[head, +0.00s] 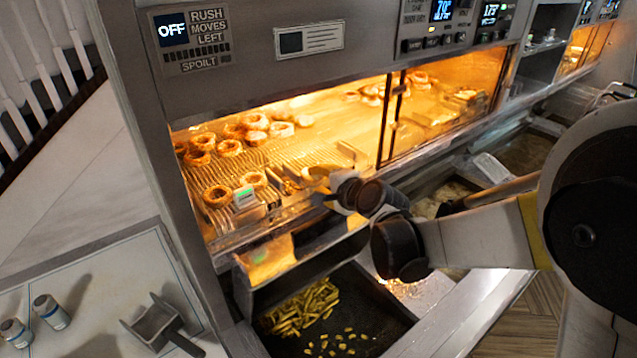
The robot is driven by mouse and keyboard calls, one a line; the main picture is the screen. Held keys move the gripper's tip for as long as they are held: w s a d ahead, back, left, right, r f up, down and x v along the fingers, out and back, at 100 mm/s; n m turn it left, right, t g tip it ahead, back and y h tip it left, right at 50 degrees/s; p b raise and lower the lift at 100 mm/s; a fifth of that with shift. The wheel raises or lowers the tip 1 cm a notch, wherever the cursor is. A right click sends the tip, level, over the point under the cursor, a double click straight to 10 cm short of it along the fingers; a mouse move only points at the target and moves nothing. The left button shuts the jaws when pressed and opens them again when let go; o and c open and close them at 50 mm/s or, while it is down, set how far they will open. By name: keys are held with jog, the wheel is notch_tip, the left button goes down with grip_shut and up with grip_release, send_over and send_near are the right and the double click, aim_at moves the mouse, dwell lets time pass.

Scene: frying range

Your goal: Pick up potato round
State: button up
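Several browned potato rounds (229,147) lie in the lit warming cabinet, most of them in a group at the back left. Two more, including one at the front left (217,195), lie nearer the front edge. More round pieces show further right, behind the dark upright. My gripper (318,188) is at the cabinet's front opening, to the right of the front rounds and apart from them. It is small and partly hidden by my wrist, so its fingers cannot be made out clearly.
A small device with a green display (245,197) stands beside the front rounds. A dark bin (376,310) with fries is below. A metal scoop (158,322) and two small jars (50,312) are on the left counter. The cabinet's upright (388,120) divides the opening.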

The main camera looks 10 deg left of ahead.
grip_shut()
jog(key=shift+r+p, duration=0.95)
jog(key=shift+r, duration=0.45)
jog(key=shift+s+f, duration=0.1)
jog(key=p+v, duration=0.3)
jog(key=v, duration=1.1)
jog(key=shift+s+d+f+p, duration=0.25)
jog(key=shift+s+d+p, duration=0.05)
jog(key=shift+s+d, duration=0.1)
